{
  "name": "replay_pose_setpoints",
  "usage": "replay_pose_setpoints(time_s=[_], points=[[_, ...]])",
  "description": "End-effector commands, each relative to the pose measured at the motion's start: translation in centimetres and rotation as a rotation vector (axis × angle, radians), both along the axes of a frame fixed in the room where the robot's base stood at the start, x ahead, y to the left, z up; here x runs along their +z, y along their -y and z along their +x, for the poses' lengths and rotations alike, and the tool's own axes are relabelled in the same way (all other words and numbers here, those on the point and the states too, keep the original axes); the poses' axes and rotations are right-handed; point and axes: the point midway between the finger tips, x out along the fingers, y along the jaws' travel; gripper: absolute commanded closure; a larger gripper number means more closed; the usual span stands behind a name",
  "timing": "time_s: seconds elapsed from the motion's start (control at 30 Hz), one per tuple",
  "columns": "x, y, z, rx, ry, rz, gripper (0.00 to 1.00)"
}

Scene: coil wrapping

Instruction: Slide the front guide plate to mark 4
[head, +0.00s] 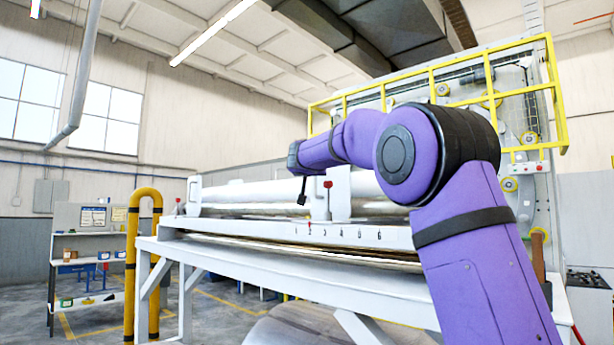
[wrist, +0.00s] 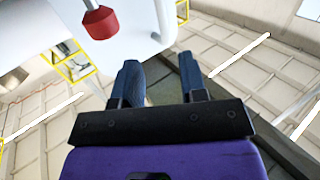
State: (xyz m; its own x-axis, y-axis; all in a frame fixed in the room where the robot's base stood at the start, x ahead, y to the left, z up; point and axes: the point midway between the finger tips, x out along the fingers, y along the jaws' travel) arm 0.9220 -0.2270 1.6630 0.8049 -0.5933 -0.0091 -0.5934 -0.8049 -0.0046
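The white guide plate (head: 320,206) stands upright across the long roller in the head view, with a red knob (head: 328,184) at its top. A taller white plate (head: 341,192) stands just to its right. The numbered scale (head: 345,234) runs along the front rail; 3 to 6 are readable, the lower numbers less so. A small red pointer shows near the low-number end, left of 4. My gripper (head: 302,191) hangs left of the knob, apart from it. In the wrist view my gripper (wrist: 161,85) has its fingers apart with nothing between them; the red knob (wrist: 100,22) is at upper left.
The long metallic roller (head: 250,194) lies along the white machine frame (head: 260,262). A yellow guard rail (head: 440,80) stands behind at right. A yellow bent post (head: 131,265) and shelf (head: 90,257) are at left. Open air lies left of my gripper.

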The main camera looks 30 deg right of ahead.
Motion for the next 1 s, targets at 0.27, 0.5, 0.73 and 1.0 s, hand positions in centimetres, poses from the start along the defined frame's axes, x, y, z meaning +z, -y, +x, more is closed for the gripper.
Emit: replay_pose_setpoints(time_s=[0.27, 0.5, 0.73, 1.0], points=[[0.1, 1.3, 2.1, 0.0, 0.009, -0.004, 0.61], [0.1, 3.7, 5.4, 0.0, 0.009, -0.004, 0.61], [0.1, 5.4, 7.8, 0.001, 0.009, -0.004, 0.61], [0.1, 6.3, 9.0, 0.001, 0.008, -0.005, 0.61]])
